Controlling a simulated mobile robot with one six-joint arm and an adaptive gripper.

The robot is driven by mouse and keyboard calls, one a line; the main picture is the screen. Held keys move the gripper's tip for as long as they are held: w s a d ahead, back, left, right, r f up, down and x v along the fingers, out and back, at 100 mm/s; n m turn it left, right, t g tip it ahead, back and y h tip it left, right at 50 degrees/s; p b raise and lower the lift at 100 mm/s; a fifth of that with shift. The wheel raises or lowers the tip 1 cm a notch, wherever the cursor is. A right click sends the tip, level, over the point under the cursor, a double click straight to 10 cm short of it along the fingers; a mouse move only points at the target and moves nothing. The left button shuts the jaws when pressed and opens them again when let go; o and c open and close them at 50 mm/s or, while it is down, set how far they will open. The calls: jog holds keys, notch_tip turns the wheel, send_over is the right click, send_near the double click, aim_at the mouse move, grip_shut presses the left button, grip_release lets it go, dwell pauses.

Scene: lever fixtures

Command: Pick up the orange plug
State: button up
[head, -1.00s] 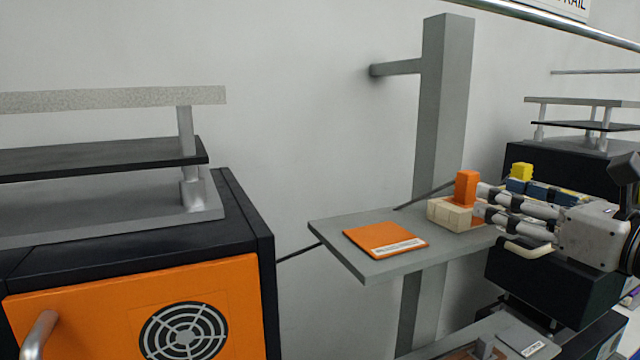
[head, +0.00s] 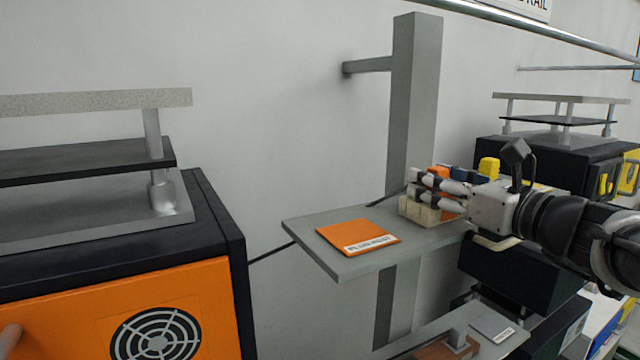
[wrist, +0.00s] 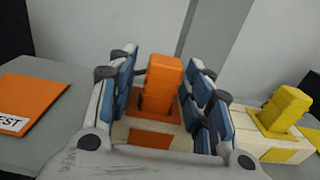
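The orange plug (wrist: 163,80) stands upright in a cream holder (wrist: 117,132) with an orange patch on its front. In the head view the plug (head: 439,171) is partly hidden behind my fingers, and the holder (head: 420,212) sits on a grey shelf. My gripper (wrist: 165,85) is open, with its blue-padded fingers on either side of the plug. Gaps show between the plug and the fingers in the wrist view. My gripper also shows in the head view (head: 428,185), reaching in from the right.
A yellow plug (wrist: 283,110) stands in a holder to the right, close to my right fingers. An orange labelled pad (head: 358,237) lies on the grey shelf (head: 310,232) to the left. A grey post (head: 414,100) rises behind.

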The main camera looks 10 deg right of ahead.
grip_shut()
dwell(0.3)
